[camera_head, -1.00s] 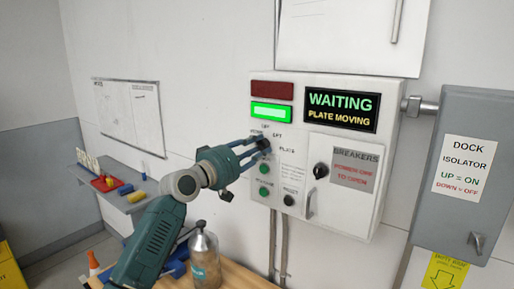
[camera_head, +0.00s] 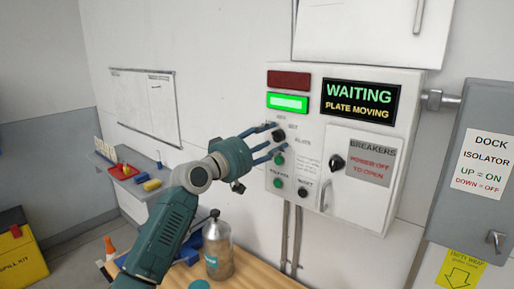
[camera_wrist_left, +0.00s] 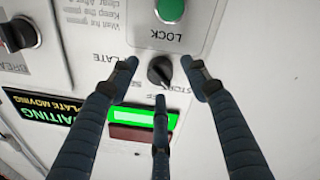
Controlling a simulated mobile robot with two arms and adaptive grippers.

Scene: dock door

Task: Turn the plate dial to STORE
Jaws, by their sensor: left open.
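The plate dial (camera_head: 278,135) is a small black knob on the white control box (camera_head: 310,110), under a lit green lamp. In the left wrist view the dial (camera_wrist_left: 160,72) shows upside down, with partly hidden labels around it, one starting STO. I cannot tell for sure which label its pointer faces. My left gripper (camera_head: 271,143) is at the box face, its fingers spread. In the left wrist view the open fingers of my left gripper (camera_wrist_left: 159,66) stand around the dial, apart from it. My right gripper is not in view.
A screen (camera_head: 359,104) reads WAITING, PLATE MOVING. A green button (camera_wrist_left: 170,10) marked LOCK is close to the dial. The breaker door (camera_head: 355,175) with its handle is to the right. A bottle (camera_head: 218,250) stands on the wooden bench below my arm.

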